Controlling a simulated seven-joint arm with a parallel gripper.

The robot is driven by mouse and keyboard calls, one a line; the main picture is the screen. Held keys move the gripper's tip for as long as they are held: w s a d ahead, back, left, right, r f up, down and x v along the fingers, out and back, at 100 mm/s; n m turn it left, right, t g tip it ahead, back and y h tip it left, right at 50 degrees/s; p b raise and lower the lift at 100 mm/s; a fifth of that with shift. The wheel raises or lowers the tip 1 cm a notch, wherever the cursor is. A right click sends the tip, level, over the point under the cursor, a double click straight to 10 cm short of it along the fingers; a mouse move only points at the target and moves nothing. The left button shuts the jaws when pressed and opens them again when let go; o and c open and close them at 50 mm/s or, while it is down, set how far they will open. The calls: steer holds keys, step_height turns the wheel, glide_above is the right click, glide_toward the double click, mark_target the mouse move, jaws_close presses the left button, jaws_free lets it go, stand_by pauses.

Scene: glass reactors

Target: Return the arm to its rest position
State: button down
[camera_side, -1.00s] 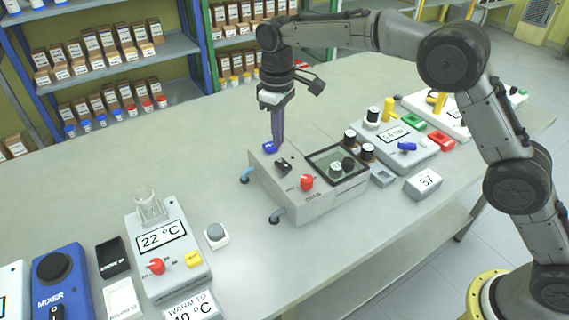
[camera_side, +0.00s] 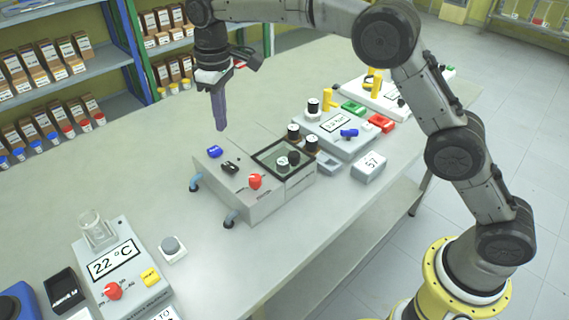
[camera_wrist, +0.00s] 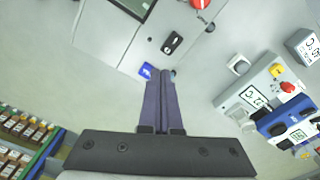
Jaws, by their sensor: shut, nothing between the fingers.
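My gripper (camera_side: 220,128) is shut and empty, with its long purple fingers pointing down. In the side view it hangs above the back left corner of a grey box (camera_side: 258,207), over a small blue button (camera_side: 214,152), with a visible gap. In the wrist view the closed fingers (camera_wrist: 160,75) run side by side, and the blue button (camera_wrist: 147,70) shows just beside their tips.
The grey box carries a red knob (camera_side: 256,181), a black switch (camera_side: 230,167) and a dark window. A 22 °C unit (camera_side: 113,262) with a glass beaker (camera_side: 96,228) stands front left. More devices stand to the right. Shelves (camera_side: 48,90) stand behind the table.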

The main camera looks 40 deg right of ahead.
steer(key=s+d+r+m+t, duration=0.1)
steer(key=s+d+r, duration=0.25)
steer(key=r, duration=0.35)
steer(key=s+d+r+t, duration=0.1)
steer(key=s+d+r, duration=0.25)
steer(key=r, duration=0.25)
steer(key=s+d+r+m+t, duration=0.1)
steer(key=s+d+r, duration=0.15)
steer(key=s, duration=0.35)
steer(key=s+d+r+m+t, duration=0.1)
steer(key=s+d+r, duration=0.1)
steer(key=s+d, duration=0.25)
steer(key=s+d+f+m+t, duration=0.1)
steer(key=s+f, duration=0.1)
steer(key=s, duration=0.4)
steer(key=s+d+f, duration=0.2)
steer(key=s, duration=0.5)
steer(key=s+f+m, duration=0.1)
steer(key=s+f, duration=0.5)
steer(key=f, duration=0.4)
steer(key=shift+s+d+f+m, duration=0.2)
steer(key=shift+s+d+m, duration=0.1)
steer(key=shift+m, duration=0.1)
